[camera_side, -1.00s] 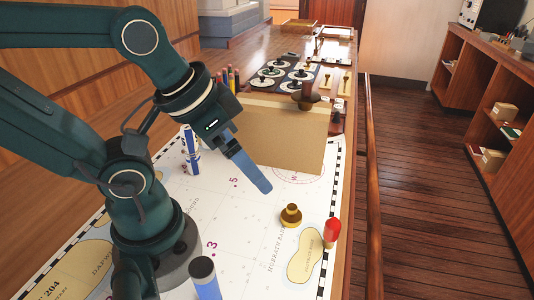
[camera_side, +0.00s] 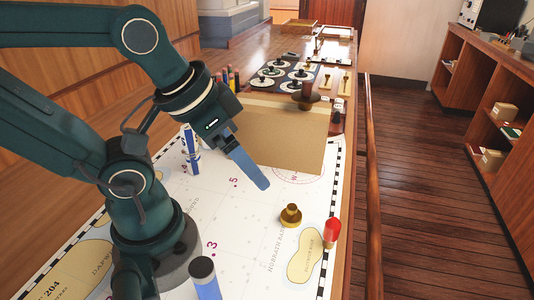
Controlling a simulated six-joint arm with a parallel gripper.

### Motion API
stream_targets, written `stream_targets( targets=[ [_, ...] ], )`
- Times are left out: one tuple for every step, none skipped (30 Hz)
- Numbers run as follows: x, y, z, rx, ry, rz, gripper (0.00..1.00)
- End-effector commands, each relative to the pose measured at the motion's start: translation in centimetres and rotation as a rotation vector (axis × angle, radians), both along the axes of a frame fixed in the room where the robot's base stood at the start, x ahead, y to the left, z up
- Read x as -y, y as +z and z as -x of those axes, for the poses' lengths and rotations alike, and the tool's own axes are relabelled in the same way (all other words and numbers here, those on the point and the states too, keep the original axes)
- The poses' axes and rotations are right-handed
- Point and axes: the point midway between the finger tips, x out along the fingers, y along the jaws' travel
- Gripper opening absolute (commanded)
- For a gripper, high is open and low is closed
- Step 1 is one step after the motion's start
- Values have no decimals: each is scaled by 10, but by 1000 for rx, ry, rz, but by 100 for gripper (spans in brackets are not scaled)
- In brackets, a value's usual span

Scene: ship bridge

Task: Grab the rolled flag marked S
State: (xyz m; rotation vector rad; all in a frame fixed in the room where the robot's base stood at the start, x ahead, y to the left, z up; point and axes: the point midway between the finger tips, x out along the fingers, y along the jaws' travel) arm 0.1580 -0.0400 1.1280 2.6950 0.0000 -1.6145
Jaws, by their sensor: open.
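A blue-and-white roll (camera_side: 190,150) stands on the chart, left of my gripper and partly behind the arm. Another blue-and-white roll with a dark end (camera_side: 205,278) is at the near edge, cut off by the frame. Several coloured rolls (camera_side: 231,79) stand further back behind my gripper. I cannot read an S on any of them. My gripper (camera_side: 262,184) points down and to the right above the chart, with blue fingers seen nearly edge-on. It is open, and no roll shows between its fingers.
A tan board or box (camera_side: 285,140) is right behind my gripper. A brass weight (camera_side: 291,215) and a red-topped item (camera_side: 332,231) are on the chart (camera_side: 255,235) to the right. A rail edges the table.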

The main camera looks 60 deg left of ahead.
Motion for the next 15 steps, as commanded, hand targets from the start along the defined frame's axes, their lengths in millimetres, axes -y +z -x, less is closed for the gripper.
stream_targets(
  targets=[
    [0, 3, -1, 3, 0, 0, 81],
    [0, 6, -1, 3, 0, 0, 81],
    [0, 10, -1, 5, 0, 0, 81],
    [0, 15, -1, 5, 0, 0, 81],
    [0, 20, -1, 6, 0, 0, 81],
    [0, 28, -1, 7, 0, 0, 81],
    [0, 33, -1, 6, 0, 0, 81],
    [0, 38, -2, 7, 0, 0, 81],
    [0, 46, -1, 7, 0, 0, 81],
    [0, 51, -1, 7, 0, 0, 81],
    [-4, 49, -1, -20, -9, -25, 81],
    [-14, 42, 0, -73, -32, -82, 81],
    [-20, 39, 0, -105, -49, -119, 81],
    [-26, 35, 1, -139, -67, -156, 81],
    [-35, 32, 2, -186, -93, -205, 81]
  ],
)
